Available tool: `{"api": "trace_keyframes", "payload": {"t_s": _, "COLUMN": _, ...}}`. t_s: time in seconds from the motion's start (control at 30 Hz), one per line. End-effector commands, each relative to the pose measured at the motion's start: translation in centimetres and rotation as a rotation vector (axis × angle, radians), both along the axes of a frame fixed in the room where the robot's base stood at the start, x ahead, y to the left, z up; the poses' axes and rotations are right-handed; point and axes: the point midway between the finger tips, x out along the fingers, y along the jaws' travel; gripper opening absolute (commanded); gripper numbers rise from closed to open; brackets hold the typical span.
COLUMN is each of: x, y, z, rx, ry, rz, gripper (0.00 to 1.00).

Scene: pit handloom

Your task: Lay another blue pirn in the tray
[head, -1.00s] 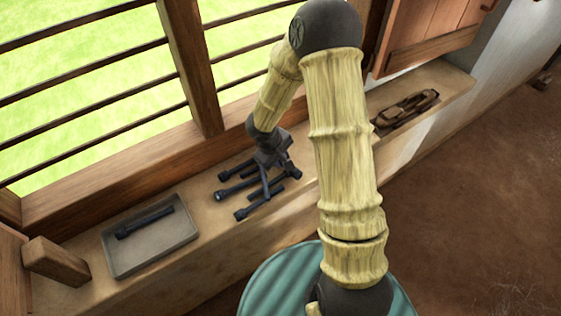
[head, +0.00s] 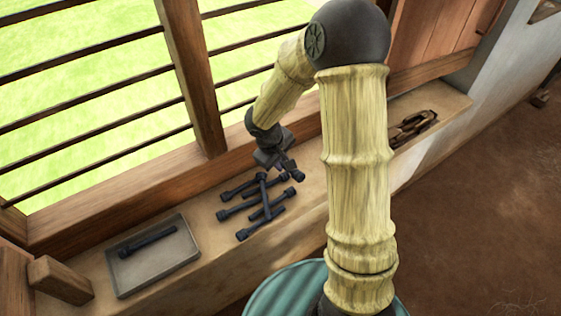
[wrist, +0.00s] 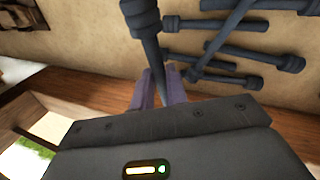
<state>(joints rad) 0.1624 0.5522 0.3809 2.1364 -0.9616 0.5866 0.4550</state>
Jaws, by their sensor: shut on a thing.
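My gripper (head: 286,168) is over the right back side of a loose pile of dark blue-grey pirns (head: 250,212) on the window ledge. It is shut on one pirn, whose thick end (head: 298,175) shows beside the jaws in the head view. In the wrist view the held pirn (wrist: 145,30) stands out between the purple fingertips (wrist: 158,88), head end away from the palm. Several other pirns (wrist: 225,68) lie beside it, one crossing the rest. A shallow grey tray (head: 150,270) sits left on the ledge with one dark pirn (head: 147,242) lying in it.
A wooden block (head: 60,280) stands left of the tray. A brown wooden object (head: 412,128) lies on the ledge at the right. The barred window and its post (head: 190,80) rise behind the ledge. Bare ledge (head: 208,232) lies between tray and pile.

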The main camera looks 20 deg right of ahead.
Motion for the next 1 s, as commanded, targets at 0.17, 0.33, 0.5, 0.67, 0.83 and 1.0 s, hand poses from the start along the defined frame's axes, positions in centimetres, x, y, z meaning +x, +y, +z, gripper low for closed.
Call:
{"api": "trace_keyframes", "payload": {"t_s": 0.17, "x": 0.0, "y": 0.0, "z": -0.1, "rx": 0.000, "ry": 0.001, "rz": -0.004, "gripper": 0.00}}
{"api": "trace_keyframes", "payload": {"t_s": 0.33, "x": 0.6, "y": 0.1, "z": -2.0, "rx": 0.013, "ry": 0.010, "rz": -0.127, "gripper": 0.00}}
{"api": "trace_keyframes", "payload": {"t_s": 0.5, "x": 1.7, "y": -0.1, "z": -5.6, "rx": 0.012, "ry": 0.011, "rz": -0.383, "gripper": 0.00}}
{"api": "trace_keyframes", "payload": {"t_s": 0.67, "x": 2.2, "y": -0.3, "z": -7.5, "rx": 0.000, "ry": 0.001, "rz": -0.533, "gripper": 0.00}}
{"api": "trace_keyframes", "payload": {"t_s": 0.83, "x": 2.2, "y": -0.4, "z": -7.6, "rx": 0.000, "ry": -0.002, "rz": -0.549, "gripper": 0.00}}
{"api": "trace_keyframes", "payload": {"t_s": 1.0, "x": 2.2, "y": -0.4, "z": -7.6, "rx": 0.000, "ry": -0.002, "rz": -0.547, "gripper": 0.00}}
